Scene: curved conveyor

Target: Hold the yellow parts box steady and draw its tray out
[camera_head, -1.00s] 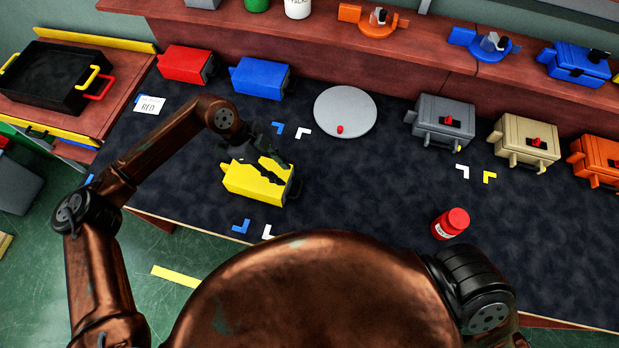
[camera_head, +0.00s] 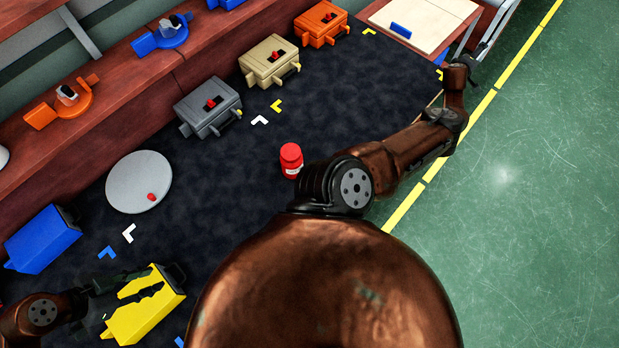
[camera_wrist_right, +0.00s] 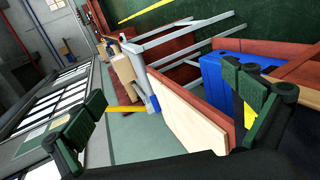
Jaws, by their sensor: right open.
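The yellow parts box (camera_head: 150,318) lies on the dark mat at the lower left of the head view. A dark handle (camera_head: 179,272) shows at its right end. My left gripper (camera_head: 122,284) is at the box's upper left side, with dark finger shapes along and over its top. Whether its fingers are closed on the box I cannot tell. My right gripper (camera_head: 466,70) is far from the box, at the upper right beyond the mat's edge. In the right wrist view its fingers (camera_wrist_right: 168,98) are wide apart with nothing between them.
A blue box (camera_head: 42,240) stands left of the yellow one. A grey disc (camera_head: 140,182) and a red jar (camera_head: 291,159) are on the mat. Grey (camera_head: 208,108), tan (camera_head: 268,62) and orange (camera_head: 321,25) boxes line the back. Mat between disc and jar is clear.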

